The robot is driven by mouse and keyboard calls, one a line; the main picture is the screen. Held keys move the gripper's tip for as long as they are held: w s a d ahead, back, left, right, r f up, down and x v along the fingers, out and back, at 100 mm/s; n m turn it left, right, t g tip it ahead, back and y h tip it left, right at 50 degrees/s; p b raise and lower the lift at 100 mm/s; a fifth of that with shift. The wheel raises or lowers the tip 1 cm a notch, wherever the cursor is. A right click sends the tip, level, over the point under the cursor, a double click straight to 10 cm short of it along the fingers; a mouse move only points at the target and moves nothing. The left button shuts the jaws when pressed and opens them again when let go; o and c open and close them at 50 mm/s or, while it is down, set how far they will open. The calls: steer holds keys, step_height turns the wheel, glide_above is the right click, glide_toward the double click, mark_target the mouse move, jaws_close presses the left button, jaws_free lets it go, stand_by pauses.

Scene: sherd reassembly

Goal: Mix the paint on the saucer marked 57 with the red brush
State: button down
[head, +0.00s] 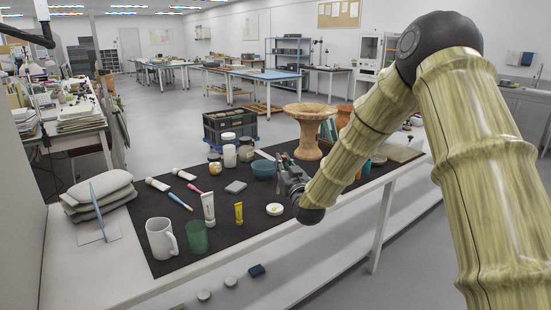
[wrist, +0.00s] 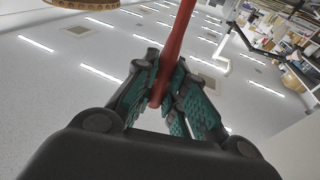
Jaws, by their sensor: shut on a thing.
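My gripper (wrist: 165,95) is shut on the red brush (wrist: 178,45) in the wrist view. The red handle runs up out of the top of that picture, and the brush's tip is not seen. In the head view my gripper (head: 290,180) is over the right part of the dark mat, beside the blue-green bowl. A small white saucer (head: 269,209) with yellow paint (head: 275,209) lies on the mat, just left of and nearer than my gripper. No mark on it can be read.
On the dark mat (head: 225,224) stand a white mug (head: 161,238), a green cup (head: 196,237), paint tubes (head: 208,207), jars (head: 230,155) and a blue-green bowl (head: 263,169). A terracotta pedestal vessel (head: 309,132) stands behind my gripper. Grey cushions (head: 98,190) lie at left.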

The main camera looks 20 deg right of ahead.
steer(key=shift+s+d, duration=0.15)
steer(key=shift+d, duration=0.1)
steer(key=shift+w+a+f+b, duration=0.15)
steer(key=shift+f+b, duration=0.15)
steer(key=shift+f, duration=0.15)
steer(key=shift+w+a+f+b, duration=0.15)
steer(key=shift+f+b, duration=0.1)
steer(key=shift+f, duration=0.15)
steer(key=shift+s+f+b, duration=0.1)
steer(key=shift+f+b, duration=0.7)
steer(key=shift+f, duration=1.1)
steer(key=shift+a, duration=0.1)
steer(key=shift+s+a, duration=0.7)
steer(key=shift+a, duration=0.2)
steer(key=shift+w+d, duration=0.1)
steer(key=shift+d, duration=0.05)
steer(key=shift+w+d, duration=0.45)
steer(key=shift+d, duration=0.4)
steer(key=shift+a, duration=0.15)
